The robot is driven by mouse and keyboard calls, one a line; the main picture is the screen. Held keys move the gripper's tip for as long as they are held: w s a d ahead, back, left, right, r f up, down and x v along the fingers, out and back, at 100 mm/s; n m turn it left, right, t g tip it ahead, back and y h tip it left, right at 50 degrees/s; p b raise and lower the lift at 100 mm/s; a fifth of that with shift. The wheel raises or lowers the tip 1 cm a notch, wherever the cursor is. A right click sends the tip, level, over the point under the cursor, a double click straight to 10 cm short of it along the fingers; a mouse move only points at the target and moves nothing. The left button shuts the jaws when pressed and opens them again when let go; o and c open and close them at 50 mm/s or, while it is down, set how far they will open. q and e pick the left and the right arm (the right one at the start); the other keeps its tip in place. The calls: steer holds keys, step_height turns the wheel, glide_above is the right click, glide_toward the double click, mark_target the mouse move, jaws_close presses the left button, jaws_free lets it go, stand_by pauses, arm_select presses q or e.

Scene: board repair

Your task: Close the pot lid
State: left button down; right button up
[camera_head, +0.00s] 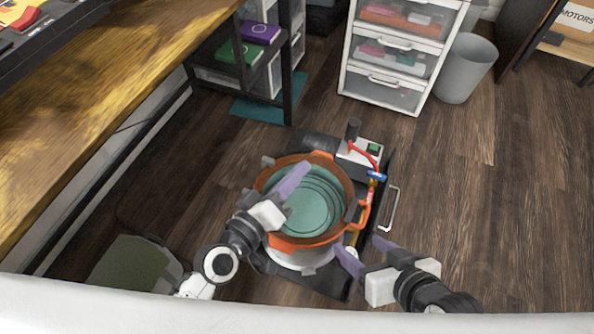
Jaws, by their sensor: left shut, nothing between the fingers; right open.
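The pot (301,256) has a pale body and stands on a dark base on the floor at the middle of the view. An orange-brown ring (345,180) tops it, with an orange handle (363,214) at its right. Inside the ring is a round teal surface (318,205) with circular lines; I cannot tell whether this is the lid or the pot's inside. My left gripper (302,168) is shut and empty, and overlaps the left part of the ring in the picture. My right gripper (359,246) is open and empty, just right of the pot's front right side.
A pump-like unit (357,161) with a red hose stands behind the pot, and a metal handle (391,208) is at the base's right. A wooden table (110,90) is on the left. White drawers (390,92) and a grey bin (466,70) stand behind. Floor at right is clear.

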arm_select(q)
step_height(320, 180, up, 5)
steer(key=p, duration=0.5)
steer(key=s+a+r+m+g, duration=0.1)
steer(key=s+a+m+g, duration=0.2)
steer(key=s, duration=0.7)
steer(key=s+a+f+m+g+y, duration=0.2)
steer(key=s+a+g+y, duration=0.25)
steer(key=a, duration=0.35)
steer(key=s+a+f+m+g+y, duration=0.25)
steer(key=s+a+y, duration=0.2)
steer(key=a, duration=0.35)
steer(key=w+d+f+n+t+h, duration=0.1)
steer(key=w+d+f+t+h, duration=0.35)
steer(key=d, duration=0.25)
step_height(320, 180, up, 10)
steer(key=a+y+p, duration=0.1)
steer(key=p, duration=1.5)
steer(key=shift+s, duration=0.4)
arm_select(e)
steer(key=s+d+r+t+h, duration=0.1)
steer(key=d+r, duration=0.3)
steer(key=r, duration=0.8)
steer(key=shift+s+r+m+h, duration=0.3)
steer(key=shift+s, duration=0.25)
